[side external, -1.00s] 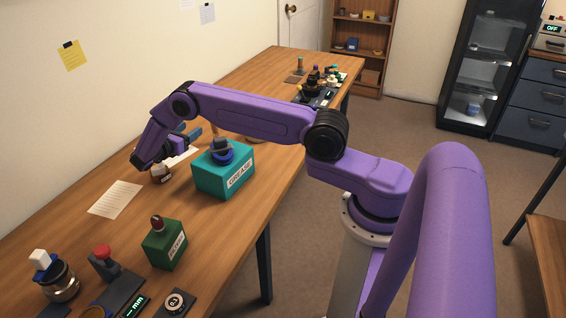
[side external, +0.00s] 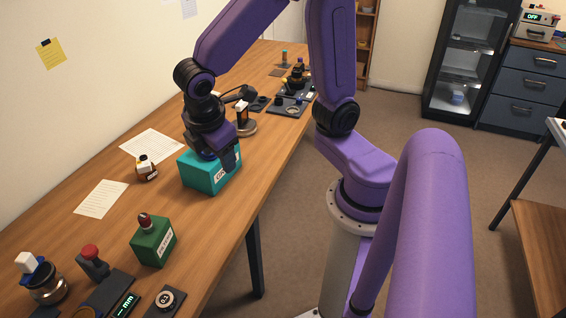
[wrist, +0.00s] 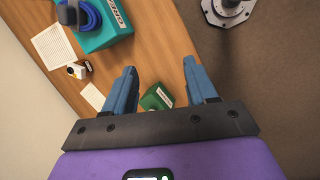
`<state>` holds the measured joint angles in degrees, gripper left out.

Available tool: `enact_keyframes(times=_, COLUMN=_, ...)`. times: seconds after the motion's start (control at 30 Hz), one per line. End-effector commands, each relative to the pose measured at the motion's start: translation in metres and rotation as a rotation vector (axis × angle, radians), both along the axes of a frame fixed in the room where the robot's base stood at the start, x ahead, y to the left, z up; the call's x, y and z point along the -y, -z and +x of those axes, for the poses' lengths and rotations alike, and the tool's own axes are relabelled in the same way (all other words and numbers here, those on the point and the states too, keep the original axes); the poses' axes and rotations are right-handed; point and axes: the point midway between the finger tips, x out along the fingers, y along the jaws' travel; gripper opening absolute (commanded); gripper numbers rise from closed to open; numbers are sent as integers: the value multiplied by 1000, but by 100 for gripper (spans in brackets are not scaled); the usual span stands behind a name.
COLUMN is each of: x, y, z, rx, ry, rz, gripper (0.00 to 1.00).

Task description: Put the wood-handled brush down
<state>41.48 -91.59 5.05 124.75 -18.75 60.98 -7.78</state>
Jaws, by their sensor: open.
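My gripper (side external: 229,160) is open, pointing down in front of the teal grease box (side external: 200,174) and hiding part of it. In the wrist view my gripper (wrist: 163,85) has two blue fingers spread wide with nothing between them. I cannot clearly make out a wood-handled brush.
A green box (side external: 153,241) with a red-topped item stands nearer the front. Two paper sheets (side external: 101,199) lie by the wall side. A jar (side external: 45,284) and a red-knobbed device (side external: 95,264) stand at front left.

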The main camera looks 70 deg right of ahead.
Motion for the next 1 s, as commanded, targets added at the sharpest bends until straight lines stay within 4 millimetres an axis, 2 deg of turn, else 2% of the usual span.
enact_keyframes(times=0.03, x=0, y=-3, z=-25, rx=-4, ry=9, rz=61, gripper=57)
enact_keyframes(times=0.2, x=4, y=-5, z=-90, rx=-44, ry=54, rz=227, gripper=57)
enact_keyframes(times=0.3, x=7, y=-4, z=-116, rx=-67, ry=76, rz=289, gripper=57)
enact_keyframes(times=0.4, x=9, y=-4, z=-130, rx=-84, ry=89, rz=327, gripper=57)
enact_keyframes(times=0.53, x=10, y=-3, z=-137, rx=-91, ry=96, rz=343, gripper=57)
enact_keyframes(times=1.0, x=10, y=-3, z=-136, rx=-91, ry=95, rz=341, gripper=57)
